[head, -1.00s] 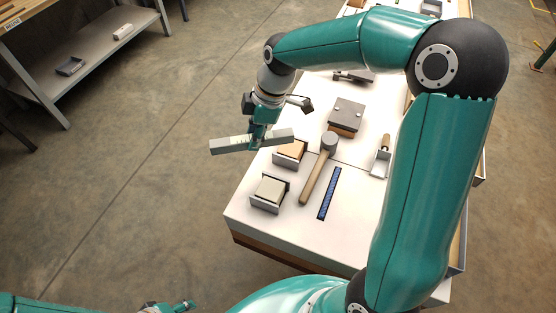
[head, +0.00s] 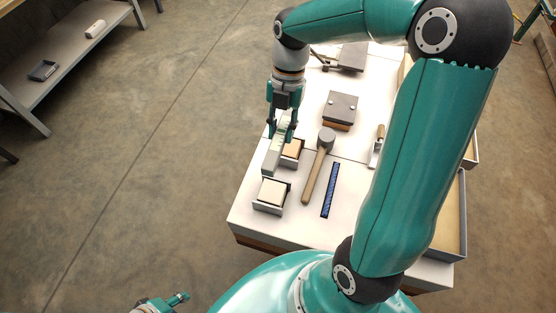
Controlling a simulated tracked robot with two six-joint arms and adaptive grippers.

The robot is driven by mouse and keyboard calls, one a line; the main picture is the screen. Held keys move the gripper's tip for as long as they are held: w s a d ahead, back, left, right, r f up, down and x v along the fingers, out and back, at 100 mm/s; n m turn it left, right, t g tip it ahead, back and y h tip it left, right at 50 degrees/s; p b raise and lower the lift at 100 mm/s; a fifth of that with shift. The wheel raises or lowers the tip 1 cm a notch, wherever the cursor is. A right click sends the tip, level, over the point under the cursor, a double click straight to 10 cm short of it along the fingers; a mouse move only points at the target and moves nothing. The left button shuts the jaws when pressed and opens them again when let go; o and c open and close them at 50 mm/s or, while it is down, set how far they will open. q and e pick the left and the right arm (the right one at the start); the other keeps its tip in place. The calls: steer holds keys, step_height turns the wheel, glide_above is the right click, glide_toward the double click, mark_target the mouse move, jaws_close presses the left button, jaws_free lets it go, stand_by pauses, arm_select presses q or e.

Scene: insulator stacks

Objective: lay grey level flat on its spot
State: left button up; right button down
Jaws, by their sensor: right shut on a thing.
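The grey level (head: 271,161) is a long bar in the jaws of my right gripper (head: 281,128). The gripper points down and is shut on it near the left edge of the white table. The bar's near end hangs in front of a box with an orange-brown block; I cannot tell its exact height. A narrow blue strip (head: 331,190) lies on the table, right of the mallet, with nothing on it. Whether it is the level's spot, I cannot tell. My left gripper (head: 179,298) is at the bottom edge, away from the table, and its jaws are unclear.
A mallet (head: 313,181) lies between the strip and two small boxes, one with a pale block (head: 273,192), one with an orange-brown block (head: 292,149). A grey-topped block (head: 340,108) and a trowel (head: 376,149) are farther back. The table's front (head: 300,228) is clear.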

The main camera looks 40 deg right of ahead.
step_height(320, 180, down, 13)
steer(key=shift+d+r+p, duration=0.1)
steer(key=shift+p, duration=0.25)
steer(key=shift+f+b, duration=0.4)
steer(key=shift+f, duration=0.05)
steer(key=c, duration=0.9)
jaws_free()
